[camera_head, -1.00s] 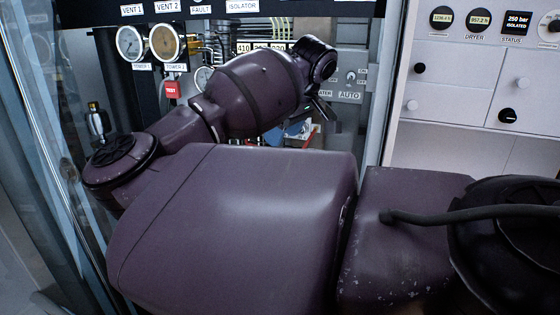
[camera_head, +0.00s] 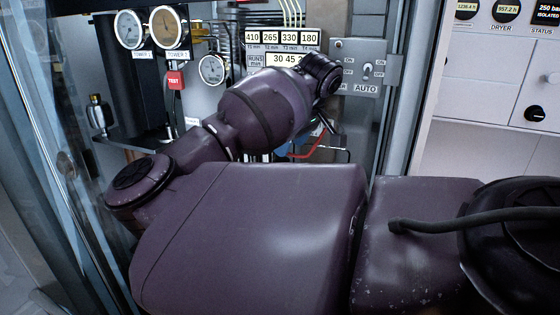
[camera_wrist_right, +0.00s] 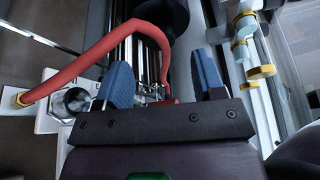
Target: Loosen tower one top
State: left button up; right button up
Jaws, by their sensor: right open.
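In the right wrist view my right gripper (camera_wrist_right: 166,82) has its two blue fingers spread wide, with nothing held between them. A red hose (camera_wrist_right: 110,43) arches from a brass fitting (camera_wrist_right: 20,98) on the left down to behind the gripper's front edge. A dark, shiny upright column (camera_wrist_right: 140,60) stands beyond the gap between the fingers. I cannot tell which fitting is the tower one top. In the head view my right arm hides most of its gripper, and the red hose (camera_head: 307,150) shows just beyond it. My left gripper is out of view.
An AUTO switch box (camera_head: 366,68) is at the right. In the wrist view, a chrome round fitting (camera_wrist_right: 75,101) lies close beside the left finger.

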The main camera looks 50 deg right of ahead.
jog(key=b+x, duration=0.1)
jog(key=x, duration=0.3)
jog(key=shift+f, duration=0.1)
jog(key=shift+w+f, duration=0.2)
jog(key=shift+f, duration=0.2)
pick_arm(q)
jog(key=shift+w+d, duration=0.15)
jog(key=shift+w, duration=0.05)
pick_arm(e)
jog(key=c, duration=0.9)
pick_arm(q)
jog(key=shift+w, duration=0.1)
pick_arm(e)
jog(key=shift+r, duration=0.1)
